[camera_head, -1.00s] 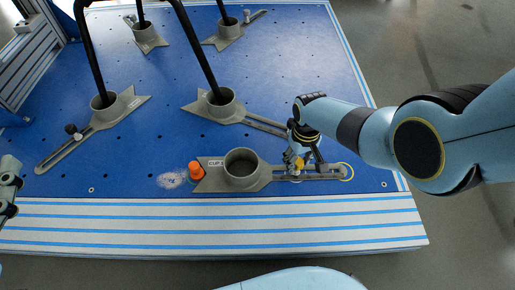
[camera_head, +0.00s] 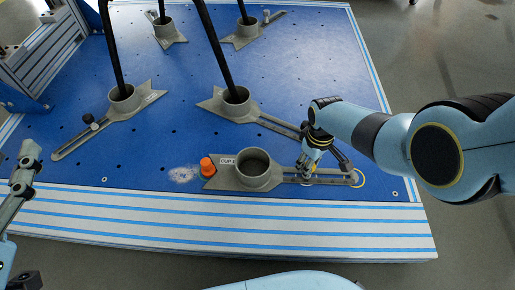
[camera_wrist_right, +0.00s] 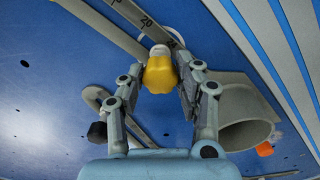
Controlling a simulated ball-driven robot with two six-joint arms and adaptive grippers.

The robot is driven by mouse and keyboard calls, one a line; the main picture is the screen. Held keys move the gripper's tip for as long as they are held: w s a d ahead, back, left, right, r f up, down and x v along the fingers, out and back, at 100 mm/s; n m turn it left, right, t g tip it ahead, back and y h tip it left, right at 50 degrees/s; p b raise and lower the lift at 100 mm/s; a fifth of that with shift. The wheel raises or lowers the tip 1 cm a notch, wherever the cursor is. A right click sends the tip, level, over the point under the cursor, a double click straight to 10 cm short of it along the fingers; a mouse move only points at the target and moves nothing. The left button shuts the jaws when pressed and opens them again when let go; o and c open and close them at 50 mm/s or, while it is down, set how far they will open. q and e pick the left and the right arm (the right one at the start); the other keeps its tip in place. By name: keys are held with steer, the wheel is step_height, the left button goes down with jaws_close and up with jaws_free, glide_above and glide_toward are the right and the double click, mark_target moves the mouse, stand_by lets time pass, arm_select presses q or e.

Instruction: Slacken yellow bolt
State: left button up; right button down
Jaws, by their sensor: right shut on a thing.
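The yellow bolt (camera_wrist_right: 160,72) stands in the slot of the grey clamp arm and sits between the fingers of my right gripper (camera_wrist_right: 162,82). The fingers are shut on its head from both sides. In the head view my right gripper (camera_head: 308,172) is down at the slotted arm of the front grey cup holder (camera_head: 226,176), right of its round cup, and hides the bolt. My left gripper (camera_head: 24,170) shows partly at the left edge, above the table's striped front and away from the holder; I cannot tell its jaw state.
An orange knob (camera_head: 207,166) stands at the left end of the front holder. A black knob (camera_wrist_right: 97,132) is nearby in the wrist view. Other grey holders with black chair legs (camera_head: 216,55) stand behind on the blue table. The striped front edge is clear.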

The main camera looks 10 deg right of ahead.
steer(key=n, duration=0.3)
steer(key=shift+n, duration=2.2)
steer(key=n, duration=0.4)
